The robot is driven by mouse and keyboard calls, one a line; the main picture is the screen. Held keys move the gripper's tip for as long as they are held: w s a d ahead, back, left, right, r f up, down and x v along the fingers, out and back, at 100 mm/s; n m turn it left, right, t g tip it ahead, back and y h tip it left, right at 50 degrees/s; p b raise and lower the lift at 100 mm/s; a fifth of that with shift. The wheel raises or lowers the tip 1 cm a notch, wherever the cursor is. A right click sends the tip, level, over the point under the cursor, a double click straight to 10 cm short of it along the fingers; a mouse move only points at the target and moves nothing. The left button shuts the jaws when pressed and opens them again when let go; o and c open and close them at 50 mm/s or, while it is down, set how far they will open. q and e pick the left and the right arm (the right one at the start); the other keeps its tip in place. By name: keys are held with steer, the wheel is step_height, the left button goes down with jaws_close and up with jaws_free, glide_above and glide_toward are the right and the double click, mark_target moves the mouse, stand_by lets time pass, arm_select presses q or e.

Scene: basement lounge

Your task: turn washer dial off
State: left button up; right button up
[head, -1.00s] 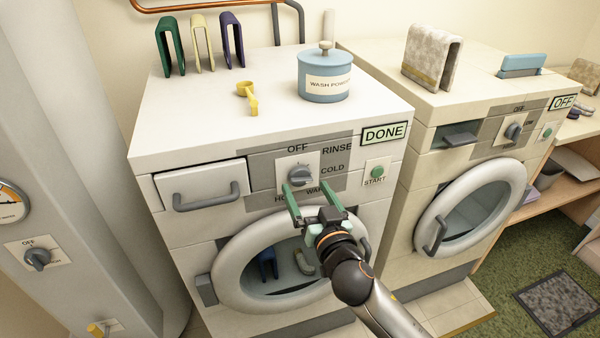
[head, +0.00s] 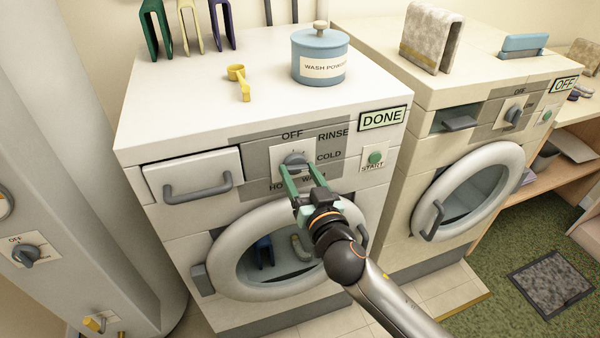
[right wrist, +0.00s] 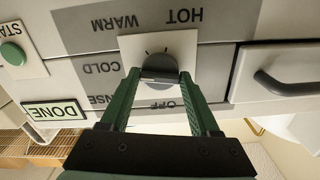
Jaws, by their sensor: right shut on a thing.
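The washer dial (head: 295,158) is a grey knob on a pale square plate, on the front panel of the white washer (head: 152,222) at the left. The words OFF, RINSE, COLD, WARM and HOT stand around it. My right gripper (head: 302,174) has its green fingers shut on the dial, one at each side. The right wrist view shows the dial (right wrist: 160,66) upside down between the fingertips. Which word the dial points to is hard to tell. The washer display (head: 382,118) reads DONE. My left gripper is not in view.
A green START button (head: 375,158) is right of the dial, a drawer handle (head: 197,192) left. A second machine (head: 402,200) with an OFF display stands at right.

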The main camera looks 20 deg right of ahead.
steer(key=c, duration=0.7)
steer(key=shift+n, duration=0.3)
steer(key=n+p, duration=0.1)
steer(key=n, duration=0.3)
steer(key=shift+r+p, duration=0.15)
steer(key=shift+p, duration=0.15)
steer(key=n+p, duration=0.1)
steer(key=n, duration=0.4)
steer(key=shift+n+p, duration=0.4)
steer(key=n+p, duration=0.1)
steer(key=n, duration=0.4)
steer(key=shift+p, duration=0.3)
steer(key=shift+n+p, duration=0.5)
steer(key=shift+n, duration=1.8)
